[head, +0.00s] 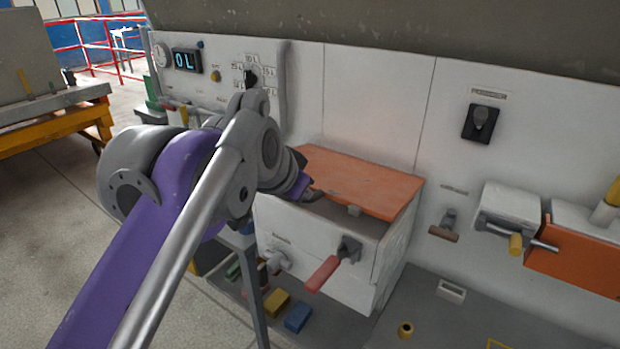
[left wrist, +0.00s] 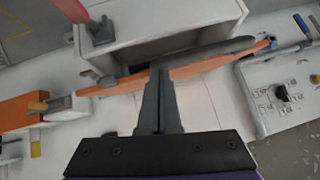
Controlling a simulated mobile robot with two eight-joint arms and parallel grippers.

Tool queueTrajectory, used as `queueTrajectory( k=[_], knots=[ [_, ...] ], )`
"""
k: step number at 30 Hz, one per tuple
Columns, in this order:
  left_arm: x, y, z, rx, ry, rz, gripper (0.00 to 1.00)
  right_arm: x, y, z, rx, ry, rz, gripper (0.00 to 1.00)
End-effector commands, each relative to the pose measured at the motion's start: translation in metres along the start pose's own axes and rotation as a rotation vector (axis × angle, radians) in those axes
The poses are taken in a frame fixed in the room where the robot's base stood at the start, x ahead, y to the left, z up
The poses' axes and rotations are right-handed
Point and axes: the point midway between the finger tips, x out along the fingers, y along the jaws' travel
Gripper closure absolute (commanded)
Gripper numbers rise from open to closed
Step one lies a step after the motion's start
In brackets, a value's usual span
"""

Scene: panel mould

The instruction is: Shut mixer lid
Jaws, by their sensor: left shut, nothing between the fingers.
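The mixer (head: 310,245) is a white box with an orange lid (head: 365,180) on top. The lid slopes, and a dark gap shows between its front edge and the box; the lid looks partly open. In the left wrist view the orange lid (left wrist: 205,66) is seen edge-on, with the dark box opening (left wrist: 160,45) beyond it and a grey bar along its edge. My left gripper (head: 312,196) is shut and empty at the lid's left front part. Its fingers (left wrist: 160,78) overlap the lid's edge in the wrist view; contact cannot be told. My right gripper is not in view.
A red-handled lever (head: 323,273) sticks out from the mixer's front. A dial panel with a display (head: 186,60) is on the wall at left. A black switch (head: 481,122) and an orange tray (head: 575,262) are at right. Coloured blocks (head: 298,317) lie below.

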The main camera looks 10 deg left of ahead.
Motion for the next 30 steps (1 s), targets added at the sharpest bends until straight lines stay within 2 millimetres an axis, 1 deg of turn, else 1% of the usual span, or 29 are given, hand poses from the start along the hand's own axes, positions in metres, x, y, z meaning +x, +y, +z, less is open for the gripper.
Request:
queueTrajectory(
  k=[1,3,6,12,18,30],
  knots=[
    [0.009,0.003,0.015,-0.006,0.027,-0.005,1.0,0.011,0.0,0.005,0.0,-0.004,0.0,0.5],
    [0.016,0.005,0.026,-0.011,0.068,-0.011,1.0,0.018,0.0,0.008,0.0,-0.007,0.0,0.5],
    [0.025,0.008,0.04,-0.019,0.123,-0.019,1.0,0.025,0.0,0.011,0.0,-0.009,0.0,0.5],
    [0.04,0.013,0.058,-0.016,0.116,-0.016,1.0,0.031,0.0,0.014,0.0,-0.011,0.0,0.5],
    [0.047,0.016,0.066,-0.015,0.116,-0.016,1.0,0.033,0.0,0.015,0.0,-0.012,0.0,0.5],
    [0.048,0.016,0.067,-0.015,0.114,-0.015,1.0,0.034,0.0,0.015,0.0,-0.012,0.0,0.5]
  ],
)
